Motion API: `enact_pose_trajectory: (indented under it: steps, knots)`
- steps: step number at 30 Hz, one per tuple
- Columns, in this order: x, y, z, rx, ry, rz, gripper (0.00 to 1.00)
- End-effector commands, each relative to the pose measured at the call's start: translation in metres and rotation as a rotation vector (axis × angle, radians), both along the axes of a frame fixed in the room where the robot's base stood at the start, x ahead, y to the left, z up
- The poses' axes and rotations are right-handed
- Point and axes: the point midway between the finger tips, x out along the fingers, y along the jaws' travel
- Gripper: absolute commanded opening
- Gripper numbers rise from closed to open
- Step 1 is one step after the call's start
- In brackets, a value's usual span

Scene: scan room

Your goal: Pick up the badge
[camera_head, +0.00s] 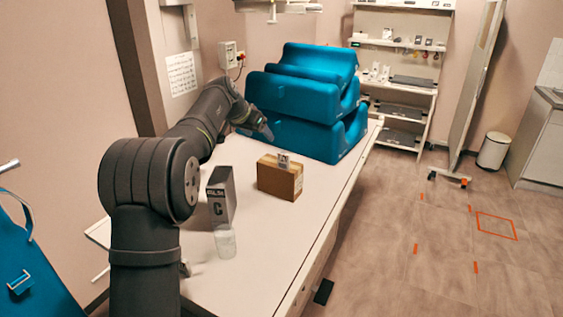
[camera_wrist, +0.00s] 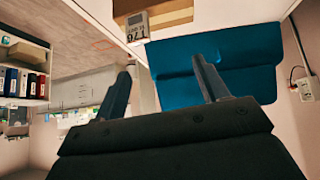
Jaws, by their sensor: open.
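The badge (camera_head: 283,160) is a small grey-white piece on the top of a brown cardboard box (camera_head: 280,182), near its upper edge. In the wrist view the badge (camera_wrist: 137,26) shows large printed characters and sits against the box (camera_wrist: 165,14) at the top of the picture. My gripper (camera_head: 266,131) is above the table, behind the box and beside the blue cushions, apart from the badge. In the wrist view my gripper (camera_wrist: 164,76) has its two fingers spread with nothing between them.
Blue foam cushions (camera_head: 300,100) are stacked at the table's far end. A grey carton (camera_head: 221,194) marked C and a clear glass (camera_head: 225,241) stand left of the box. The white table (camera_head: 285,235) is bare at the front and right.

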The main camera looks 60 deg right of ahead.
Motion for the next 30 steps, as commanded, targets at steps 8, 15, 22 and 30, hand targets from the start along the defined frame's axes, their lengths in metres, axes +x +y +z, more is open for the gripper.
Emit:
enact_pose_trajectory:
  steps: [8, 15, 22, 30]
  knots:
    - [-0.05, 0.0, 0.026, 0.11, -0.052, 0.076, 0.67]
    - [-0.051, -0.02, -0.007, 0.118, -0.054, 0.081, 0.67]
    - [-0.051, -0.047, -0.048, 0.115, -0.054, 0.081, 0.67]
    - [-0.05, -0.064, -0.074, 0.113, -0.054, 0.081, 0.67]
